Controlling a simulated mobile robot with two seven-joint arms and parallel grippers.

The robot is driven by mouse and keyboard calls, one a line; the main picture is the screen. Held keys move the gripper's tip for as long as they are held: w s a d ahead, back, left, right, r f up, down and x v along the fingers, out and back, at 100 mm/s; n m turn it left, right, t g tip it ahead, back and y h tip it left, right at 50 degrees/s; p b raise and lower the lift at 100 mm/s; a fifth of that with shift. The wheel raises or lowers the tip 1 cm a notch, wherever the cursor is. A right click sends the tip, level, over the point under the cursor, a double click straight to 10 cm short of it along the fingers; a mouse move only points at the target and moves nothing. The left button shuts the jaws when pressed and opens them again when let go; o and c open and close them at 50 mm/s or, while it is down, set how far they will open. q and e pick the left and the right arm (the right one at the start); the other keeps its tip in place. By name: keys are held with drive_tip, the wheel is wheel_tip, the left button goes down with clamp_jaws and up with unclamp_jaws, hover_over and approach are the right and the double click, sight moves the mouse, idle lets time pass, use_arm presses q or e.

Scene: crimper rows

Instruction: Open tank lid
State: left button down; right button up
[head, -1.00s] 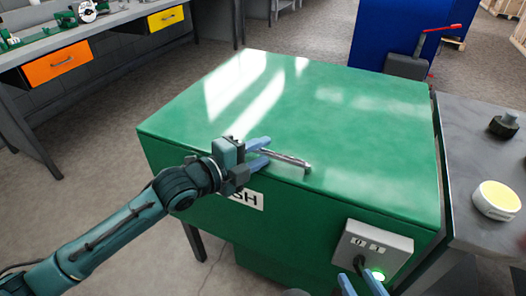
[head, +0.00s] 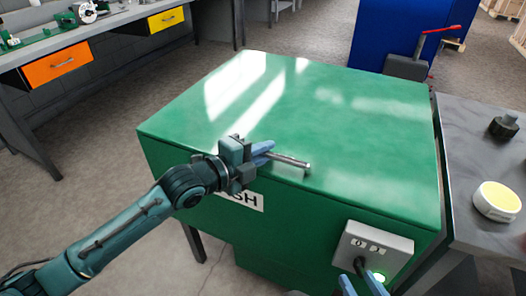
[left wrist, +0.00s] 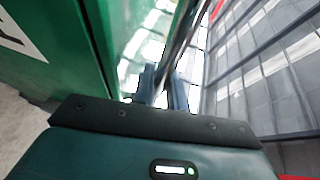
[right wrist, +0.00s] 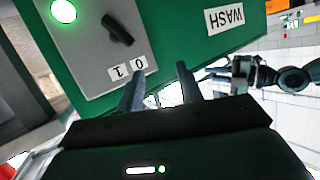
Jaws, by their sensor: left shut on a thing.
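The green tank lid (head: 340,110) lies flat on the green tank marked WASH (head: 249,199). A silver bar handle (head: 291,161) runs along the lid's front edge. My left gripper (head: 265,151) is shut on the left part of this handle. In the left wrist view its fingers (left wrist: 164,88) are close together on the bar (left wrist: 182,38). My right gripper (head: 361,284) is open and empty in front of the tank, below the switch box. In the right wrist view its two fingers (right wrist: 160,72) stand apart.
A grey switch box (head: 377,241) with a dark knob (right wrist: 117,30) and lit green lamp (right wrist: 64,11) is on the tank front. A grey table (head: 470,150) at right holds a yellow-topped round tub (head: 497,201) and dark part (head: 504,125). Floor is clear at left.

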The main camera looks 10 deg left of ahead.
idle(0.3)
